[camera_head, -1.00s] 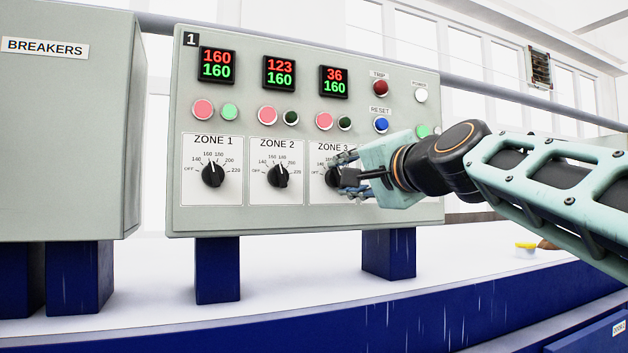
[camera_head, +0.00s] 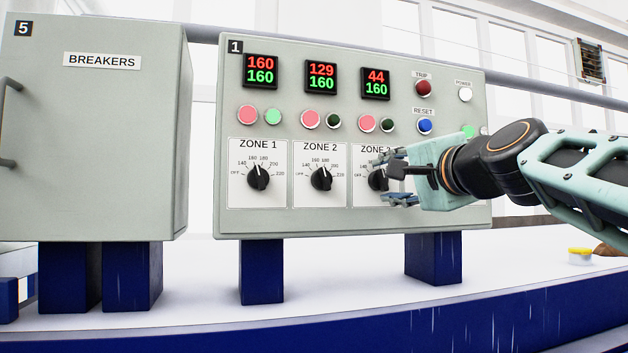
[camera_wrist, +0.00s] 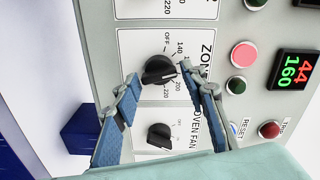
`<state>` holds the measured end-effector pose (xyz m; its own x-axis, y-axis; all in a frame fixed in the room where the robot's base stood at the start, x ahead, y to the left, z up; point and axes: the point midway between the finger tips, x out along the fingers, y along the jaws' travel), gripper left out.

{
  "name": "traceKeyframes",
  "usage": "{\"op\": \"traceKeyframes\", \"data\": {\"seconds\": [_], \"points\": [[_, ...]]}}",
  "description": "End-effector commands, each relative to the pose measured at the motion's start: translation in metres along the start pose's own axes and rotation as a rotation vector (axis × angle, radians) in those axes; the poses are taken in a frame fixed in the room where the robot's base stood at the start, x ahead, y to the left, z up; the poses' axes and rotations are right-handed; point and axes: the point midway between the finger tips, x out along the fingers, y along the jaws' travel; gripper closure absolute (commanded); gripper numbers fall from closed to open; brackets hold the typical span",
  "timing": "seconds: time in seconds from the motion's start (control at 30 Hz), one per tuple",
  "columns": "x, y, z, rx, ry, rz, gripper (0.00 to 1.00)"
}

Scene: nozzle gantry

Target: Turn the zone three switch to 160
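The zone three switch is a black pointer knob (camera_wrist: 158,70) on a white plate. In the wrist view its ridge points towards the upper middle of the dial, where a finger hides the numbers 160 and 180. In the head view the knob (camera_head: 377,181) is partly hidden by my gripper (camera_head: 388,177). My gripper (camera_wrist: 158,76) is open, with one finger on either side of the knob and gaps visible. The zone three display (camera_head: 375,84) reads red 44 over green 160.
The zone one knob (camera_head: 258,177) and zone two knob (camera_head: 321,180) are to the left. An oven fan knob (camera_wrist: 160,135) is close by my fingers in the wrist view. The breakers cabinet (camera_head: 100,130) stands left of the panel.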

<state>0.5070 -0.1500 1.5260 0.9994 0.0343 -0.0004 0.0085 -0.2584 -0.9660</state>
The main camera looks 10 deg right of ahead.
Motion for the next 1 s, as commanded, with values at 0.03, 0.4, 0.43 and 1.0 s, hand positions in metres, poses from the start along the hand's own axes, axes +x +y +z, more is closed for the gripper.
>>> {"op": "traceKeyframes", "data": {"seconds": [0.03,0.4,0.43,1.0], "points": [[0.0,0.0,0.0,0.0,0.0,0.0,0.53],[-0.005,0.0,-0.001,0.001,0.001,-0.001,0.52],[-0.008,0.0,-0.001,0.002,0.001,-0.001,0.52],[-0.108,-0.001,-0.001,0.0,0.002,-0.002,0.52]]}}
